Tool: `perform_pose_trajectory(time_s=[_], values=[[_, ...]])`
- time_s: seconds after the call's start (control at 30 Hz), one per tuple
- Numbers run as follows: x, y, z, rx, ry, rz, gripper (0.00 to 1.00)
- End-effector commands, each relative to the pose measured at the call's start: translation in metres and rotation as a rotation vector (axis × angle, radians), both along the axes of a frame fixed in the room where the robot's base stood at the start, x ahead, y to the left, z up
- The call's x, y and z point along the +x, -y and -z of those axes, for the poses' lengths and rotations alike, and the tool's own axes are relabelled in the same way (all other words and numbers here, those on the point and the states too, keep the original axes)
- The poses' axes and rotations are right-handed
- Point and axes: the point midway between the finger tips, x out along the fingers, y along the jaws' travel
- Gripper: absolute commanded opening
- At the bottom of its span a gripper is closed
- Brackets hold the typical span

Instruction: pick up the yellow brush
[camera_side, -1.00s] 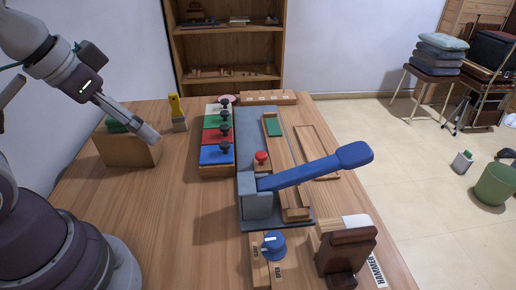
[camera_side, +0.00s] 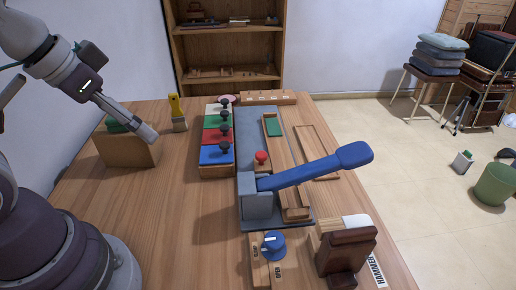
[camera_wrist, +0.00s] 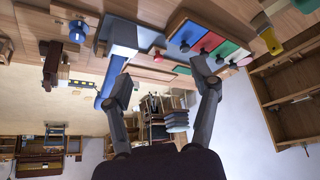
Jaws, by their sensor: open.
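The yellow brush (camera_side: 174,104) stands upright at the back left of the table, its yellow handle up and its lower part in or on a small pale block (camera_side: 179,124). In the wrist view the yellow brush (camera_wrist: 271,40) shows at the upper right. My gripper (camera_side: 147,133) is in the air over the left side of the table, left of the brush and apart from it. In the wrist view my gripper (camera_wrist: 160,72) has its two fingers spread wide with nothing between them.
A wooden box (camera_side: 128,152) is close below my gripper. Colored panels with dark knobs (camera_side: 217,154) stand right of the brush. A large blue lever (camera_side: 315,168) sticks out over the table's middle. The table's left front is clear.

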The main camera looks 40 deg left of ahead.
Motion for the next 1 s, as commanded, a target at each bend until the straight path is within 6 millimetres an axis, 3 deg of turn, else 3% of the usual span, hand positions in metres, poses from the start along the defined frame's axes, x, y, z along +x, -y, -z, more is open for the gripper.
perform_pose_trajectory(time_s=[0.17,0.27,0.43,0.6,0.77,1.0], values=[[0.005,-0.002,-0.003,-0.010,-0.002,-0.024,0.61],[0.029,-0.015,-0.011,-0.044,-0.009,-0.132,0.61],[0.098,-0.073,-0.013,-0.087,-0.006,-0.470,0.61],[0.150,-0.151,0.014,-0.041,0.024,-0.791,0.61],[0.171,-0.198,0.040,0.020,0.061,-0.949,0.61],[0.183,-0.223,0.071,0.041,0.070,-0.986,0.61]])
